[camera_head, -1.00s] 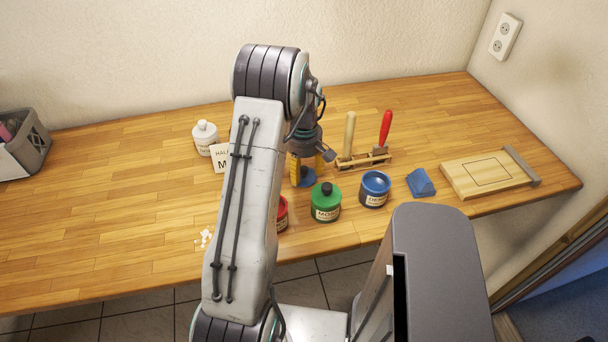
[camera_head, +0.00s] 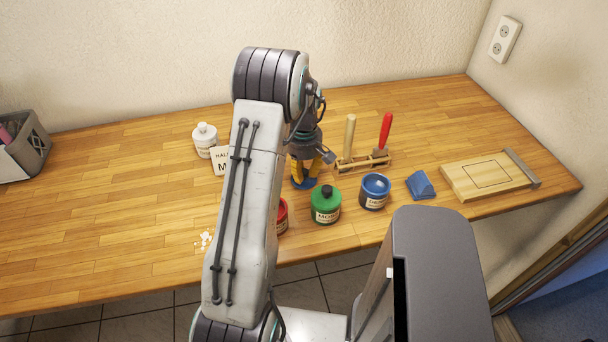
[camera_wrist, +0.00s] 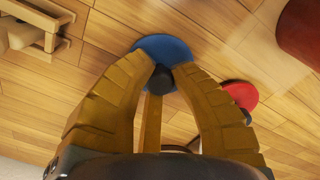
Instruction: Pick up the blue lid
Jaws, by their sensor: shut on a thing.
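The blue lid (camera_head: 303,183) is a round disc with a dark knob, low over the wooden worktop. My gripper (camera_head: 306,173) is above it with its yellow fingers pointing down. In the wrist view my gripper (camera_wrist: 160,76) is shut on the dark knob of the blue lid (camera_wrist: 166,46). I cannot tell whether the lid still touches the worktop. The blue jar (camera_head: 374,192) stands open to the right, with a label on its front.
A green jar (camera_head: 326,205) with its lid on stands close in front. A red jar (camera_head: 282,214) is partly behind my arm. A red lid (camera_wrist: 240,95) lies near the blue one. A tool rack (camera_head: 364,160), blue block (camera_head: 420,185) and wooden board (camera_head: 487,176) stand right.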

